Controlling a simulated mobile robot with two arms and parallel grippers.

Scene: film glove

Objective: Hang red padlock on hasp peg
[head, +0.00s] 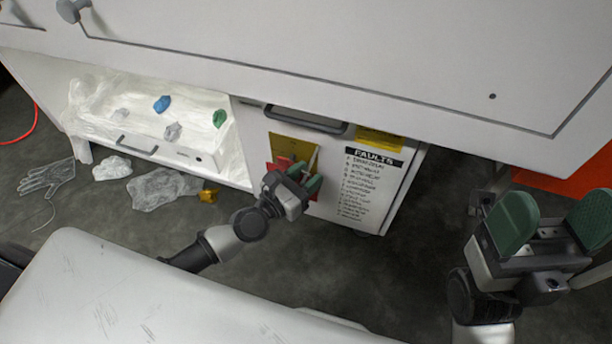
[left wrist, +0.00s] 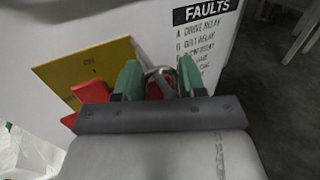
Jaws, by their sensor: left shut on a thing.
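My left gripper (head: 298,178) is at the front of the white cabinet, by a yellow card. In the left wrist view its green fingers (left wrist: 160,78) are shut on what looks like the red padlock (left wrist: 155,91); a little red and a curved grey metal shackle (left wrist: 161,72) show between them. More red shows left of the fingers (left wrist: 92,92); I cannot tell if it is a plate behind. The hasp peg cannot be made out, nor whether the shackle touches it. My right gripper (head: 557,205) is open and empty at the right.
The white cabinet (head: 335,185) carries a yellow card (head: 294,146), a grey handle (head: 305,120) and a FAULTS list (head: 368,185). An open bay (head: 150,115) at left holds film and coloured scraps. Crumpled film (head: 165,190) and a glove (head: 47,178) lie on the floor.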

